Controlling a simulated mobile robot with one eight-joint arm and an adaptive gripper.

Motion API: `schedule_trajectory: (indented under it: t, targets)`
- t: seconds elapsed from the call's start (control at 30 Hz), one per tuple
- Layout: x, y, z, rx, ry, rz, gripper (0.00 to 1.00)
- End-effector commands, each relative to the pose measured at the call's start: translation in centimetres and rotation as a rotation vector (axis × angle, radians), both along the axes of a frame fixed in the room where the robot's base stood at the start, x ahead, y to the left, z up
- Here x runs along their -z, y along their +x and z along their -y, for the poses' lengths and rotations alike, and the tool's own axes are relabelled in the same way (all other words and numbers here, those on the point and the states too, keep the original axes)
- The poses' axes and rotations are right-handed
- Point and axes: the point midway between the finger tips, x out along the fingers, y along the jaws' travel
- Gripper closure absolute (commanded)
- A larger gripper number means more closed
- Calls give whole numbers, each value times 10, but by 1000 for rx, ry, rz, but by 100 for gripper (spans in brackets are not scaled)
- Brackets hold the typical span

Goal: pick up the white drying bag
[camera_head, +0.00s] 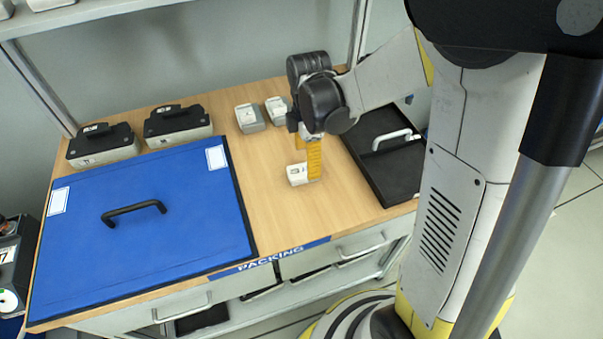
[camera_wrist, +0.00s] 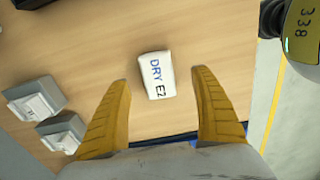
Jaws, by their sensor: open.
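The white drying bag (camera_wrist: 157,75) lies flat on the wooden table, with "DRY EZ" printed on it. In the head view the bag (camera_head: 297,174) is near the table's front, partly behind my fingers. My gripper (camera_wrist: 163,108) is open, its two yellow fingers apart, with the bag between and slightly beyond the tips in the wrist view. In the head view my gripper (camera_head: 312,172) points down right at the bag. I cannot tell whether the fingers touch it.
A blue lid with a black handle (camera_head: 150,230) covers the table's left. A black tray (camera_head: 400,168) with a white handle is at the right. Two small grey-white boxes (camera_head: 250,118) (camera_head: 277,110) and two black-topped cases (camera_head: 178,124) (camera_head: 102,144) stand at the back.

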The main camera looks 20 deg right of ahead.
Motion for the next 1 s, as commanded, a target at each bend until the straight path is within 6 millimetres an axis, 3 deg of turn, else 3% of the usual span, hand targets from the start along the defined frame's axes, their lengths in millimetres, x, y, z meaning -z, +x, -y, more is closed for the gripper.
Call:
schedule_trajectory:
  t: [0.17,0.4,0.67,0.87,1.0]
  targets:
    - [13,1,-2,0,0,0,25]
    - [51,5,-7,1,0,0,25]
    - [54,5,-7,1,0,0,25]
    - [54,5,-7,1,0,0,82]
    - [54,5,-7,1,0,0,82]
